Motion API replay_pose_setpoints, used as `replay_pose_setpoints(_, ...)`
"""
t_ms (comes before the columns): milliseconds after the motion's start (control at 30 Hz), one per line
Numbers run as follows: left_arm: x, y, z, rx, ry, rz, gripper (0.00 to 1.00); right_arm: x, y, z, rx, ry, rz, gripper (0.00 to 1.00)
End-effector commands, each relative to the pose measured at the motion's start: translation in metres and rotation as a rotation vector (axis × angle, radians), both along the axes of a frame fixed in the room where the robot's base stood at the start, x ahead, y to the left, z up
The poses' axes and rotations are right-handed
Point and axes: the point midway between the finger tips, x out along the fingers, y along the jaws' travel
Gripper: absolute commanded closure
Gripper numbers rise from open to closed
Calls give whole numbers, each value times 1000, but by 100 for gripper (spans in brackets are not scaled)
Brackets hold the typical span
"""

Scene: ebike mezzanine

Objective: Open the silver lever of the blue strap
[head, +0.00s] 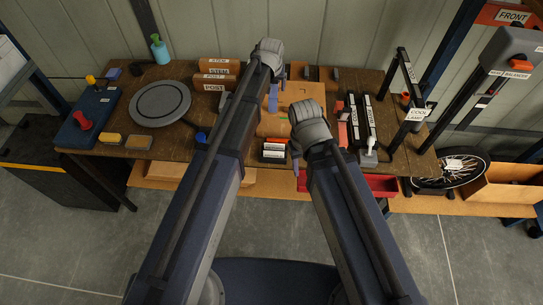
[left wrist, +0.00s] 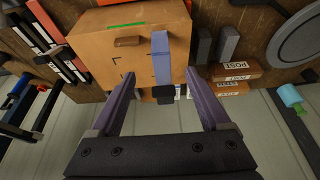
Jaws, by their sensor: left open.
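The blue strap (left wrist: 161,60) runs over the edge of a brown box (left wrist: 98,42) in the left wrist view. A small dark buckle piece (left wrist: 164,92) sits at the strap's lower end; I cannot make out a silver lever on it. The strap also shows in the head view (head: 273,98). My left gripper (left wrist: 160,75) is open and empty, its purple fingers apart on either side of the strap's end. In the head view this gripper (head: 281,73) is at the box's far side. My right gripper (head: 296,168) hangs near the bench's front; its jaw opening is hidden.
On the bench (head: 118,80), orange POST and STEM blocks (head: 213,78) stand left of the box. A round grey disc (head: 160,103) lies farther left. Black labelled bars (head: 363,120) and a dark stand (head: 409,100) are on the right. A wall is close behind.

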Motion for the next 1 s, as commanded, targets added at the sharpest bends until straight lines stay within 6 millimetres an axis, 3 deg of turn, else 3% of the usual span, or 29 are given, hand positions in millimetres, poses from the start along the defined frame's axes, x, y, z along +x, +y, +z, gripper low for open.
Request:
replay_pose_setpoints(33,-6,-1,-11,2,5,-5,20,0,0,-11,0,0,0,50)
replay_pose_setpoints(1000,-128,-10,-143,65,163,-116,20,0,0,-133,0,0,0,50)
